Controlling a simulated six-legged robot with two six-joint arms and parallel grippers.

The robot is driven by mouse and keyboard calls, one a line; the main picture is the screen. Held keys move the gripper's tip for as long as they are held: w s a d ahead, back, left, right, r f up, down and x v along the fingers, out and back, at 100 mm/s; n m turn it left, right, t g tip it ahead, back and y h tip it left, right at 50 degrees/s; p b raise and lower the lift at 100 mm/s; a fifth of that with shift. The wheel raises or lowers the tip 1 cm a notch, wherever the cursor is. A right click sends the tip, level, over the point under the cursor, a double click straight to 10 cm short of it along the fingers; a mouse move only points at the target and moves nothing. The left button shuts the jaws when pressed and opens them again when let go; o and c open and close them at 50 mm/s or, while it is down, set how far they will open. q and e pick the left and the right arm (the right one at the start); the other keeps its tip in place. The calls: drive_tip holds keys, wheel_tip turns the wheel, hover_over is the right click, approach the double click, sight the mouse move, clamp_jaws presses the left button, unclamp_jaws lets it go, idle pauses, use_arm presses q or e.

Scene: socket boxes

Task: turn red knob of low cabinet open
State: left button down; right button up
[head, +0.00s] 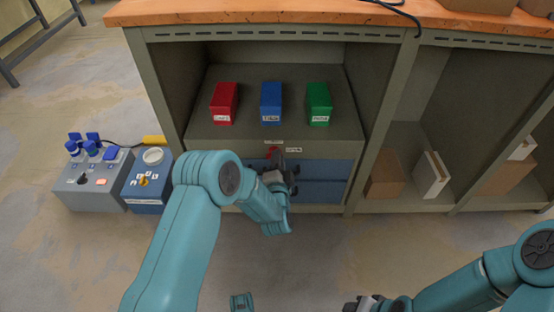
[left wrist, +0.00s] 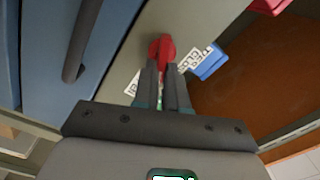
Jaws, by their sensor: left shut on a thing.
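The red knob (head: 271,152) sits on the grey front panel of the low cabinet (head: 225,149), above the blue drawers (head: 325,168). In the left wrist view the knob (left wrist: 162,46) stands between white printed labels. My left gripper (head: 275,163) reaches the panel from the front. Its fingertips (left wrist: 163,72) are closed on the knob in the left wrist view. The head view shows the knob partly hidden by the gripper. My right gripper (head: 363,303) is low at the bottom edge, away from the cabinet, and its fingers are not clear.
Red (head: 224,103), blue (head: 271,102) and green (head: 319,103) boxes stand on the cabinet's shelf. A grey control box (head: 90,187) and a blue box (head: 147,186) stand on the floor at left. A dark drawer handle (left wrist: 82,40) lies close beside the gripper.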

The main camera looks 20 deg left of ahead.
use_arm(q)
drive_tip(key=m, duration=0.4)
drive_tip(key=shift+f+m, duration=0.35)
drive_tip(key=shift+m, duration=0.05)
idle(0.4)
drive_tip(key=c, duration=1.2)
unclamp_jaws()
drive_tip(key=shift+d, duration=0.1)
use_arm(e)
wheel_tip(320, 180, up, 5)
drive_tip(key=s+g+p, duration=0.1)
drive_tip(key=s+p, duration=0.2)
drive_tip(key=p, duration=0.2)
use_arm(q)
drive_tip(key=b+v, duration=0.4)
drive_tip(key=v, duration=1.2)
drive_tip(key=shift+s+b, duration=0.15)
drive_tip(key=shift+b, duration=0.25)
use_arm(e)
drive_tip(key=shift+t, duration=0.5)
drive_tip(key=w+f, duration=0.2)
drive_tip(key=f, duration=0.1)
drive_tip(key=w+f, duration=0.1)
drive_tip(key=shift+f, duration=0.4)
